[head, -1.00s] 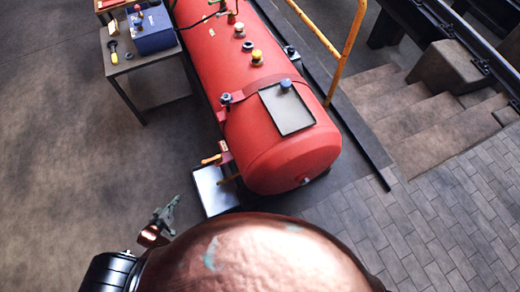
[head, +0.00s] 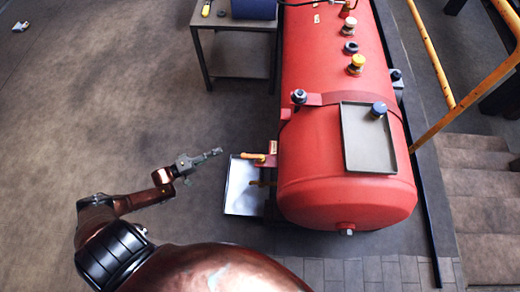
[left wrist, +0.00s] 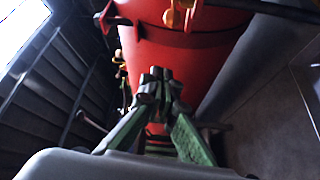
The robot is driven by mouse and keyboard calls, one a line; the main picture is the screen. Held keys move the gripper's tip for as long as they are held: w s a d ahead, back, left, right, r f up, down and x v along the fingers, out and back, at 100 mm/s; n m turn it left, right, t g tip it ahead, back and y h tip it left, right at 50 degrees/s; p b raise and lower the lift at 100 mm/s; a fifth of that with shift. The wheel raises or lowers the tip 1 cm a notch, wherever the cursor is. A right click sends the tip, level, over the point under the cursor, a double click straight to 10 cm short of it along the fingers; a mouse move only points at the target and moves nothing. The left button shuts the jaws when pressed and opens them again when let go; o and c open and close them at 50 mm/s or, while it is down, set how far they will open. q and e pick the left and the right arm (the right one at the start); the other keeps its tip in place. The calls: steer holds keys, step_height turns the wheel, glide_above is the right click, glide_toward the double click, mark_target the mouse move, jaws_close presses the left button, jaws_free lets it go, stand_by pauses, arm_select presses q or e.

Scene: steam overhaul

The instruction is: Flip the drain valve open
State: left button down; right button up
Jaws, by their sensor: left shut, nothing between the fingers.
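The drain valve's orange lever (head: 252,156) sticks out to the left from the lower left side of the red boiler tank (head: 340,190). A brass-coloured spout (head: 262,183) shows below it, over a pale drip tray (head: 240,200). My left gripper (head: 216,153) is shut and empty, a short gap left of the lever and pointing toward it. In the left wrist view, my left gripper (left wrist: 155,75) points at the red tank (left wrist: 190,55), with an orange fitting (left wrist: 182,14) above the fingertips; I cannot tell surely whether that is the lever. My right gripper is not in view.
A metal table (head: 235,24) with a blue box (head: 254,8) stands behind, left of the tank. A grey tray (head: 362,160) with a blue-topped knob lies on the tank. A yellow railing (head: 465,115) and steps (head: 490,215) are at the right. The left floor is mostly clear.

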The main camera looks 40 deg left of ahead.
mark_target(252, 157)
arm_select(q)
steer(key=shift+w, duration=0.1)
steer(key=f+b+x, duration=0.1)
steer(key=b+x, duration=0.1)
steer(key=x, duration=0.8)
steer(key=s+d, duration=0.2)
steer(key=s, duration=0.1)
steer(key=shift+d, duration=0.35)
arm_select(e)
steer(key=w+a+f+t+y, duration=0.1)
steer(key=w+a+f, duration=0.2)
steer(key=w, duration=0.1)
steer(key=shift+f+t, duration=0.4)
arm_select(q)
steer(key=shift+s, duration=0.1)
